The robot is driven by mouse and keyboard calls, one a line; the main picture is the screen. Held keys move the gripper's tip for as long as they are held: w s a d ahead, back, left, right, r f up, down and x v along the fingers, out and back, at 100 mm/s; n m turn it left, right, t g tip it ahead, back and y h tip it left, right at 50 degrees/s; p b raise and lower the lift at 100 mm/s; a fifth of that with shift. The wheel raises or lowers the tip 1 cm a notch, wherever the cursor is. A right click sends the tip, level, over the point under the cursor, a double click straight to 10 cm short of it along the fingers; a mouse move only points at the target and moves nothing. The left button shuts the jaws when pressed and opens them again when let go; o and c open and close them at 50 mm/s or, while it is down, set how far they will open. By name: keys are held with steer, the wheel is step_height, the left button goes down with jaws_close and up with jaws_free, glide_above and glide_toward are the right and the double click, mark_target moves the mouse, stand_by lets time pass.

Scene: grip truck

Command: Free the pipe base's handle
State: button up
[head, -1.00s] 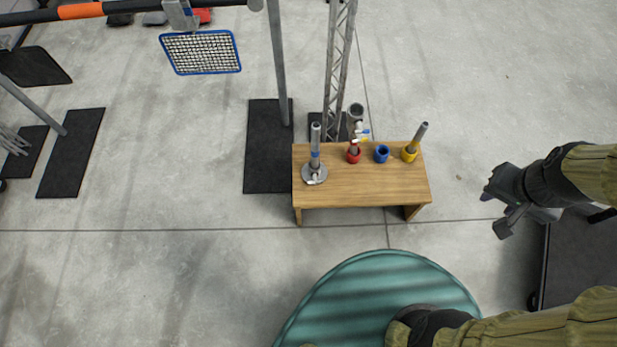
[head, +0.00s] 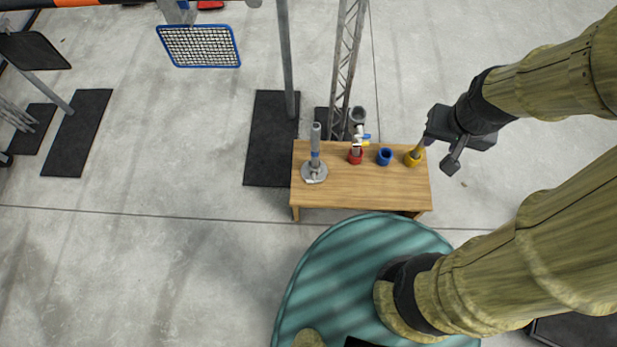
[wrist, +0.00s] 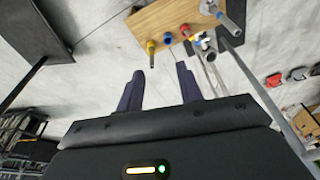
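The pipe base (head: 314,172) stands at the left end of a wooden bench (head: 372,190). It has a round grey flange and an upright grey pipe (head: 315,140) with a blue band low on it. Its handle is too small to make out clearly. In the wrist view the pipe base (wrist: 208,7) is at the top edge, partly cut off. My gripper (head: 438,151) is at the bench's right end, beside the yellow cup and well apart from the pipe base. In the wrist view its two dark fingers (wrist: 159,86) are spread, with nothing between them.
A yellow cup (head: 413,160) holding a grey pipe, a blue cup (head: 384,156) and a red cup (head: 355,158) holding valve-like parts line the bench's back right. A lattice mast (head: 348,70) and a grey post (head: 286,60) rise behind. The bench's front is clear.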

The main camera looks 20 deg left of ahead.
steer(key=shift+w+a, duration=0.1)
steer(key=shift+o, duration=0.6)
steer(key=w+f+t+y+b, duration=0.1)
steer(key=w+f+b, duration=0.4)
steer(key=f+b, duration=0.55)
steer(key=w+a+f+t+y+b, duration=0.15)
steer(key=w+f+b, duration=0.5)
steer(key=f, duration=0.65)
steer(key=w+f+t+y+b, duration=0.15)
steer(key=w+f+b, duration=0.25)
steer(key=f+b, duration=0.7)
steer(key=s+a+f+m+g+y+b, duration=0.1)
steer(key=a+f+y+b, duration=0.2)
steer(key=f+b, duration=0.5)
steer(key=s+a+f+m+g+y+b, duration=0.1)
steer(key=s+a+f+y+b, duration=0.1)
steer(key=f+b, duration=0.6)
steer(key=s+a+f+m+g+y+b, duration=0.1)
steer(key=a+f+y+b, duration=0.2)
steer(key=f, duration=1.1)
steer(key=shift+s+a+f+g+y+b, duration=0.1)
steer(key=shift+a+f+g+y+b, duration=0.1)
steer(key=shift+y+b, duration=0.75)
steer(key=shift+s+a+f+g+y+b, duration=0.15)
steer(key=shift+y+b, duration=0.3)
steer(key=shift+b, duration=1)
steer(key=shift+s+a+f+g+y+b, duration=0.15)
steer(key=shift+s+f+g+y+b, duration=0.15)
steer(key=shift+s+b, duration=0.1)
steer(key=shift+r, duration=0.15)
